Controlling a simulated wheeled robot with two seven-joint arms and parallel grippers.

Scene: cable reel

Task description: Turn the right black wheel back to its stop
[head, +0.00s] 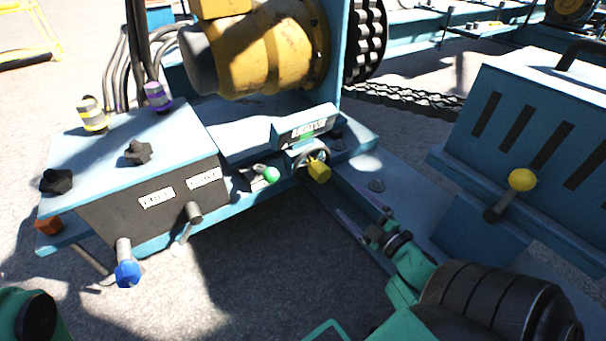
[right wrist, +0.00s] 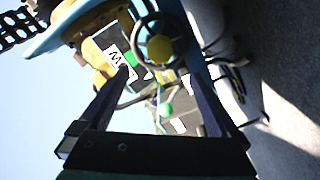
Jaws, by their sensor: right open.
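A dark handwheel (head: 308,156) with a yellow knob (head: 319,170) sits under a white label plate on the blue machine frame. In the right wrist view the handwheel (right wrist: 158,42) shows as a dark ring around a yellow middle, beyond my fingertips. Two black star-shaped knobs are on the blue box at left: the right one (head: 138,152) on its top, the left one (head: 56,181) at its left edge. My right gripper (head: 366,226) is open and empty, below and right of the handwheel, apart from it. My left gripper is not in view.
A green-tipped lever (head: 270,175) is just left of the handwheel. A blue-tipped lever (head: 127,272) sticks out of the left box. A slotted blue cabinet (head: 545,130) with a yellow-tipped lever (head: 521,180) stands at right. A yellow motor (head: 265,55) is behind.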

